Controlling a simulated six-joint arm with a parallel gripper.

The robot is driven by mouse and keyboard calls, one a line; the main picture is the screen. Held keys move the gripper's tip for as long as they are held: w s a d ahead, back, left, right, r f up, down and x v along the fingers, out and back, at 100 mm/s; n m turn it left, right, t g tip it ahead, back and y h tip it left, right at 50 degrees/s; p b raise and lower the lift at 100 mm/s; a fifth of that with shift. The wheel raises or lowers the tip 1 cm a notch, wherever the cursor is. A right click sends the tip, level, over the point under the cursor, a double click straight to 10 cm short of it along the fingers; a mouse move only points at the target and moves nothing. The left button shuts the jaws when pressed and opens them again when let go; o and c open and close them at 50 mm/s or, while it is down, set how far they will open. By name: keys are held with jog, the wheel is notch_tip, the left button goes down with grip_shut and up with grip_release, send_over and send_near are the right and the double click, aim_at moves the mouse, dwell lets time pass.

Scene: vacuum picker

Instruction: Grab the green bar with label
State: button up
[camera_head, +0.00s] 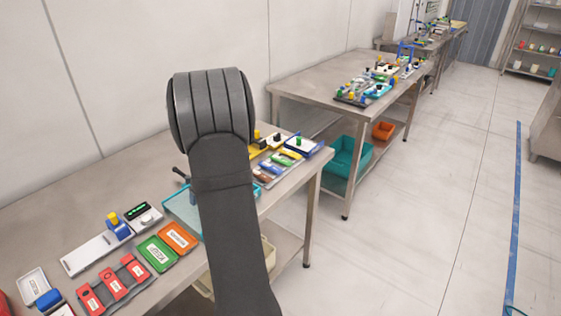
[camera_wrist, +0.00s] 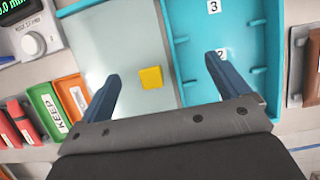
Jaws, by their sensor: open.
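A green bar with a white label (camera_head: 157,253) lies flat on the near table in the head view, beside an orange labelled bar (camera_head: 178,237). In the wrist view the green bar (camera_wrist: 47,111) is at the left, its label reading KEEP, with the orange bar (camera_wrist: 74,97) right of it. My gripper (camera_wrist: 163,67) is open, its two blue-grey fingers apart with nothing held. It is over a teal tray (camera_wrist: 177,45), right of the green bar. In the head view my arm hides the gripper.
A yellow block (camera_wrist: 151,77) shows between my fingers, on the tray's pale part. Red labelled pieces (camera_head: 113,283) lie left of the green bar. A white device with a knob (camera_head: 146,216) stands behind it. More small coloured bars (camera_head: 282,160) lie at the table's right end.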

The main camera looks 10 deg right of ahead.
jog(key=shift+o, duration=0.3)
jog(key=shift+w+a+r, duration=0.1)
jog(key=shift+w+r, duration=0.15)
jog(key=shift+r, duration=0.1)
jog(key=w+d+r+n+h, duration=0.3)
jog(key=w+d+r+n, duration=0.35)
jog(key=d+n, duration=0.35)
jog(key=w+d+r+n+h, duration=0.4)
jog(key=w+d+r+n, duration=0.3)
jog(key=d, duration=0.4)
jog(key=n, duration=0.1)
send_over(280, 159)
jog(key=s+a, duration=0.2)
jog(key=shift+y, duration=0.3)
notch_tip(280, 159, down, 13)
jog(key=shift+d+r, duration=0.15)
jog(key=shift+r, duration=0.05)
jog(key=x, duration=0.4)
jog(key=shift+w+f, duration=0.15)
jog(key=shift+w, duration=0.05)
jog(key=c, duration=0.8)
